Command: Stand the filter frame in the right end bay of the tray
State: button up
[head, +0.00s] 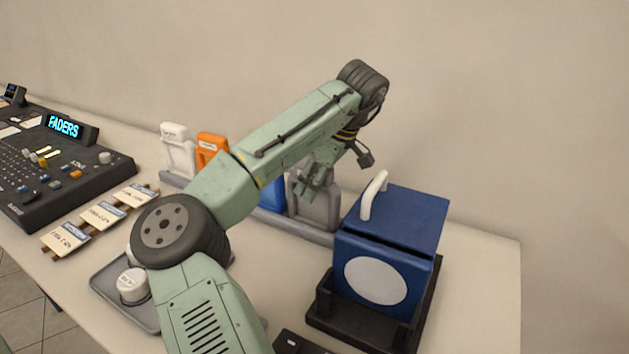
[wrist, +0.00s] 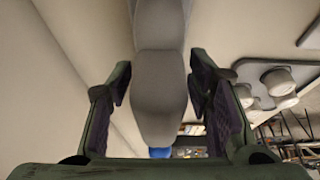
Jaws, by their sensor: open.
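A long grey tray (head: 285,222) lies along the back of the table against the wall. A grey filter frame (head: 318,212) stands upright at its right end; whether its foot is fully down in the bay I cannot tell. My gripper (head: 318,178) is at the top of this frame, pointing down. In the wrist view the grey frame (wrist: 160,95) fills the space between the two open fingers, and I see gaps on both sides. A white frame (head: 178,155), an orange frame (head: 211,148) and a mostly hidden blue frame (head: 272,196) stand further left in the tray.
A blue box (head: 400,220) with a white handle (head: 372,194) sits in a black holder (head: 322,300) just right of the tray. A mixing console (head: 60,165) and label cards (head: 103,214) lie left. A small grey tray (head: 110,282) with white caps (head: 132,285) is in front.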

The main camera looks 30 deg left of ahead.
jog(key=b+v, duration=0.1)
jog(key=v, duration=1.1)
jog(key=shift+r, duration=0.25)
